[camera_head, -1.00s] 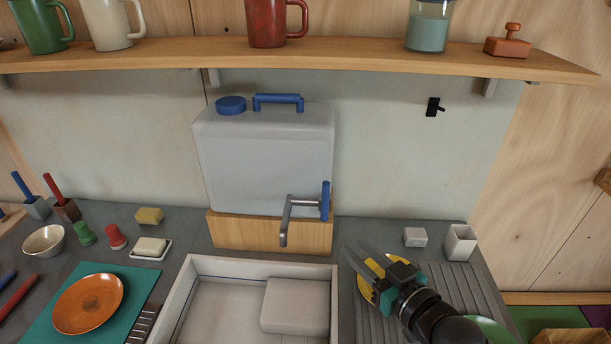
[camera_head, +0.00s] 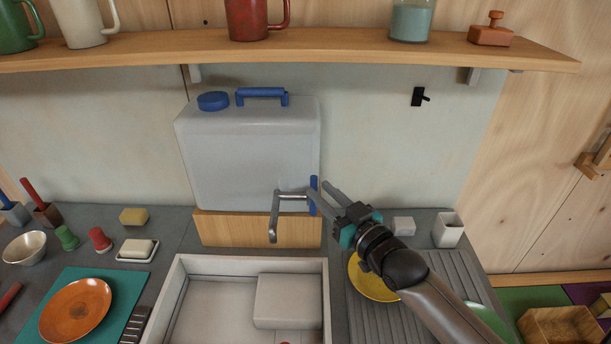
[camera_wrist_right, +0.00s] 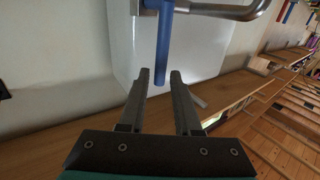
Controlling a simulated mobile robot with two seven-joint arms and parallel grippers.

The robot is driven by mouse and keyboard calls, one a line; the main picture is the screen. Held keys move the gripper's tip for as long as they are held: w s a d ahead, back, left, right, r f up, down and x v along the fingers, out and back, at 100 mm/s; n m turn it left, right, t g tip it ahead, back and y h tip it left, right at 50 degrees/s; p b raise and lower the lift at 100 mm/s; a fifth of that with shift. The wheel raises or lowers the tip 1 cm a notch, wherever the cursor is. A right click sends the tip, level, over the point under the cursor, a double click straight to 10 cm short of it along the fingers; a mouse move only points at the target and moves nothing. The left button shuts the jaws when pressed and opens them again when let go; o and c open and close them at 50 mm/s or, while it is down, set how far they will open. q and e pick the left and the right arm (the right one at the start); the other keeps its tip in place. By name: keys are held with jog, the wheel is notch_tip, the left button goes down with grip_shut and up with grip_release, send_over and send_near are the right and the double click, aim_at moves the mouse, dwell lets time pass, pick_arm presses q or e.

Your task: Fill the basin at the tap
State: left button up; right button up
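The tap has a grey metal spout (camera_head: 273,225) and an upright blue lever (camera_head: 314,196), low on the front of a translucent water container (camera_head: 250,150). The pale basin (camera_head: 325,290) stands below it, with a light block-like shape (camera_head: 290,300) inside at the right. The spout's end hangs above the basin's back edge. My right gripper (camera_head: 320,191) is open at the lever. In the right wrist view, the blue lever's lower end (camera_wrist_right: 163,72) lies between the spread fingertips (camera_wrist_right: 159,76); contact cannot be told. My left gripper is not in view.
A wooden block (camera_head: 255,230) supports the container. A yellow plate (camera_head: 373,280) lies on the ribbed drainboard (camera_head: 430,290) under my right arm. A shelf (camera_head: 350,52) with mugs runs above.

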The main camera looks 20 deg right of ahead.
jog(key=w, duration=0.6)
jog(key=shift+w+a, duration=0.35)
jog(key=shift+a, duration=0.1)
grip_shut()
dwell(1.1)
